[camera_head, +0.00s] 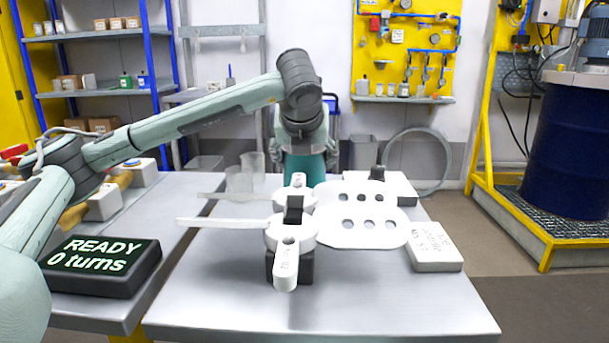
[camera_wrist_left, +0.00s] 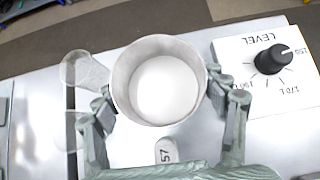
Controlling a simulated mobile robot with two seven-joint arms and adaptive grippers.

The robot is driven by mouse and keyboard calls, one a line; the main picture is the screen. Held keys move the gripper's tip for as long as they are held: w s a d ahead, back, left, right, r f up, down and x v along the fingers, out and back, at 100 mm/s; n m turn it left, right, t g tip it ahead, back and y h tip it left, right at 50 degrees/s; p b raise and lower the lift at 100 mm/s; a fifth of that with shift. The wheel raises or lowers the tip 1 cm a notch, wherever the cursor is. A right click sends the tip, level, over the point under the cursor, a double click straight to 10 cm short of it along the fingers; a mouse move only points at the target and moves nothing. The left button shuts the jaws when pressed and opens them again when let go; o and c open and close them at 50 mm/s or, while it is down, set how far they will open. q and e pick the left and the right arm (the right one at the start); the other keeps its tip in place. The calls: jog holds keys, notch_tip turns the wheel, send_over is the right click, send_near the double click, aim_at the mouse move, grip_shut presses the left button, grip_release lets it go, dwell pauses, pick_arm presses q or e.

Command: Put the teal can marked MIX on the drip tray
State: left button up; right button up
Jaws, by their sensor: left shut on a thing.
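The teal can (camera_head: 305,168) is at the far side of the table, behind the white parts, which hide its lower end. My left gripper (camera_head: 305,150) reaches down over it. In the left wrist view the can (camera_wrist_left: 165,88) is seen from above, with a pale rim and a white inside, and my left gripper (camera_wrist_left: 162,98) is shut on it, a finger on each side. The MIX mark does not show. I cannot tell if the can touches the table. I cannot pick out the drip tray with certainty. My right gripper is not in view.
White plates with round holes (camera_head: 358,238) and a dark-based white fixture (camera_head: 285,276) stand mid-table. Clear beakers (camera_head: 240,180) are left of the can. A LEVEL dial box (camera_wrist_left: 270,75) is right of it. The front table (camera_head: 340,310) is clear. A READY display (camera_head: 100,262) sits left.

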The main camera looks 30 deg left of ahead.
pick_arm(q)
jog(key=c, duration=0.8)
jog(key=shift+r, duration=0.2)
jog(key=shift+c, duration=0.2)
